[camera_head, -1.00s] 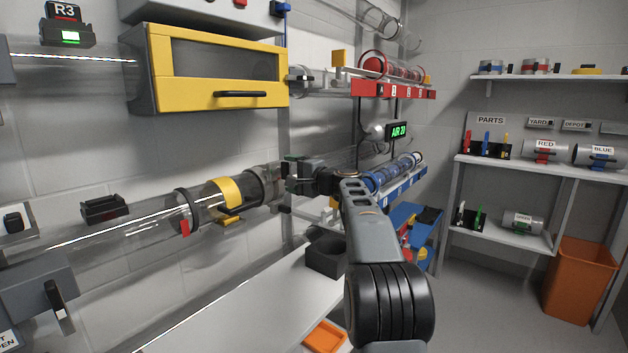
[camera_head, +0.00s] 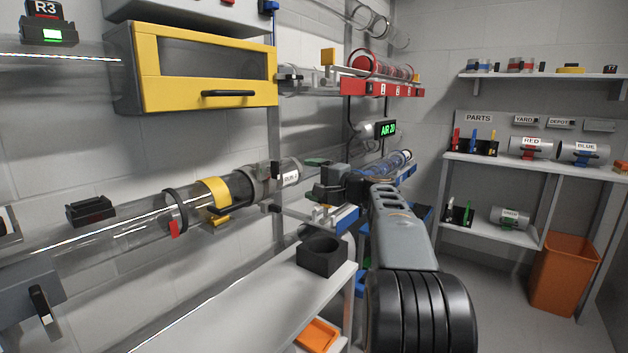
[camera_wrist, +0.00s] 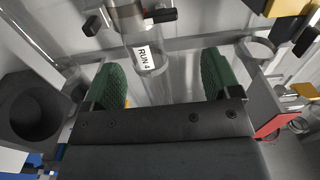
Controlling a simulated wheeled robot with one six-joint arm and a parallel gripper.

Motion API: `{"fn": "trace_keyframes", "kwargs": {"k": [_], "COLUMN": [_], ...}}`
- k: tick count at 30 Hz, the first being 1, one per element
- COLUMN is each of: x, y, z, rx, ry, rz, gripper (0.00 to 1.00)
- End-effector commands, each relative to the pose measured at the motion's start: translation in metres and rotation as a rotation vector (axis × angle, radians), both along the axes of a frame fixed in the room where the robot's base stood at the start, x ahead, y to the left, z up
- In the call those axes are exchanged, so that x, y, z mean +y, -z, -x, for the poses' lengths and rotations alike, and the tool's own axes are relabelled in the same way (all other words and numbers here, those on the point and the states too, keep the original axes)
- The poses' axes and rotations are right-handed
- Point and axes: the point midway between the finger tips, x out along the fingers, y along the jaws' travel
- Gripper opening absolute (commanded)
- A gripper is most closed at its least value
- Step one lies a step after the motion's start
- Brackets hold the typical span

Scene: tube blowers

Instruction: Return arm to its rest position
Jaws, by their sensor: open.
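My arm (camera_head: 400,225) reaches forward from the lower right in the head view, still extended. My gripper (camera_head: 312,172) is at its far end, just right of the clear tube end (camera_head: 289,172) on the wall. In the wrist view my gripper (camera_wrist: 162,78) shows two green-padded fingers spread wide with nothing between the pads. The clear tube end with a "RUN 4" label (camera_wrist: 143,57) lies beyond the fingers, apart from them as far as I can tell.
A black round-holed block (camera_head: 320,256) stands on the white bench (camera_head: 235,300) below my gripper. A yellow-framed cabinet (camera_head: 210,65) hangs above left. Blue (camera_head: 347,219) and red (camera_head: 385,88) racks are close by on the wall. Floor (camera_head: 490,290) at right is clear before the orange bin (camera_head: 565,272).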

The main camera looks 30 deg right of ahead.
Motion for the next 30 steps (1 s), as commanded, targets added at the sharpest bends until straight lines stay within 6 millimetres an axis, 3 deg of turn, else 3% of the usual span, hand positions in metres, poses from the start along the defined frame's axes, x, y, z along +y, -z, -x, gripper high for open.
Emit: {"fn": "trace_keyframes", "kwargs": {"k": [11, 14, 17, 20, 24, 30], "x": [0.008, 0.030, 0.068, 0.111, 0.160, 0.199], "y": [-0.006, -0.017, -0.029, -0.039, -0.047, -0.059], "z": [0.001, 0.005, 0.017, 0.039, 0.085, 0.160], "rx": [0.015, 0.069, 0.165, 0.279, 0.426, 0.571], "ry": [-0.010, -0.040, -0.094, -0.167, -0.276, -0.426], "rz": [0.015, 0.064, 0.156, 0.289, 0.508, 0.853], "gripper": [0.83, 0.83, 0.83, 0.83, 0.83, 0.83]}}
